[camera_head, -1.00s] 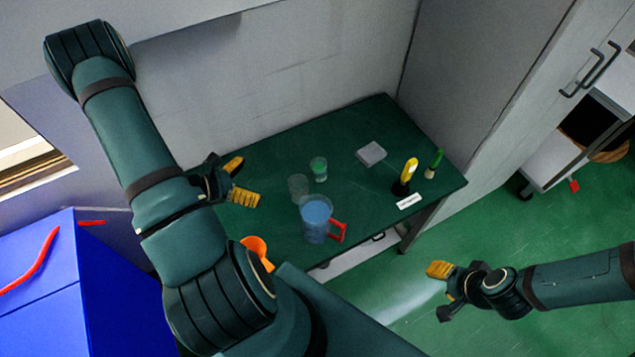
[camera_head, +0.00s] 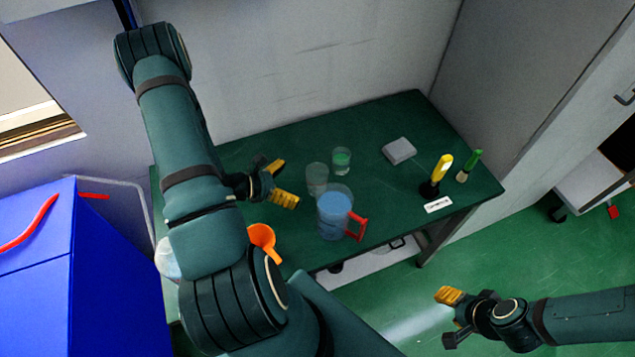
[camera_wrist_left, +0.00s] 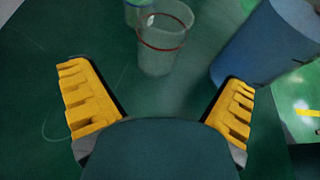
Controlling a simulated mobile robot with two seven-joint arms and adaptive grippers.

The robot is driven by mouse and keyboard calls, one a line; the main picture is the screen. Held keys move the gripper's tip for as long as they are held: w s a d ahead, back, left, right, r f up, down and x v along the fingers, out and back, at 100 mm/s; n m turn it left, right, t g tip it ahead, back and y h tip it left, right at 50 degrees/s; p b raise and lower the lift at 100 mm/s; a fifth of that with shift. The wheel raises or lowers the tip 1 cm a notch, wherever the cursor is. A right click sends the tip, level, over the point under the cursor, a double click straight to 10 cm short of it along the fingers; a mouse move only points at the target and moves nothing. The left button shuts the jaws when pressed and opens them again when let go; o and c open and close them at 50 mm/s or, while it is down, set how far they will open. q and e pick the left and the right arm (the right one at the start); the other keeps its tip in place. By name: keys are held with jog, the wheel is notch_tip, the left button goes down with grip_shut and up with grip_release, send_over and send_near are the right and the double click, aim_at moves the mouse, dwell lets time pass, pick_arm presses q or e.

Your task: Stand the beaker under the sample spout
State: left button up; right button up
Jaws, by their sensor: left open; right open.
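A clear, empty-looking beaker (camera_head: 317,180) stands upright on the green table, and it also shows in the left wrist view (camera_wrist_left: 165,42), with a red line around it. My left gripper (camera_head: 281,183) is open to the left of the beaker. In the left wrist view its yellow fingers (camera_wrist_left: 160,103) are spread, with the beaker ahead, beyond the fingertips and apart from them. My right gripper (camera_head: 450,318) is open and empty, off the table's front. I cannot make out a sample spout.
A blue-filled jug (camera_head: 335,215) with a red handle stands close in front of the beaker. An orange funnel-like piece (camera_head: 263,240) lies near my left arm. A grey box (camera_head: 399,151), yellow tool (camera_head: 440,173) and green tool (camera_head: 470,165) stand right. The table's back middle (camera_head: 290,132) is clear.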

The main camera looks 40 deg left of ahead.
aim_at(317, 181)
pick_arm(q)
jog(key=x, duration=0.8)
jog(key=shift+w+f+b, duration=0.15)
jog(key=shift+f+b, duration=0.1)
jog(key=shift+b, duration=0.05)
jog(key=c, duration=1.3)
jog(key=shift+r, duration=0.1)
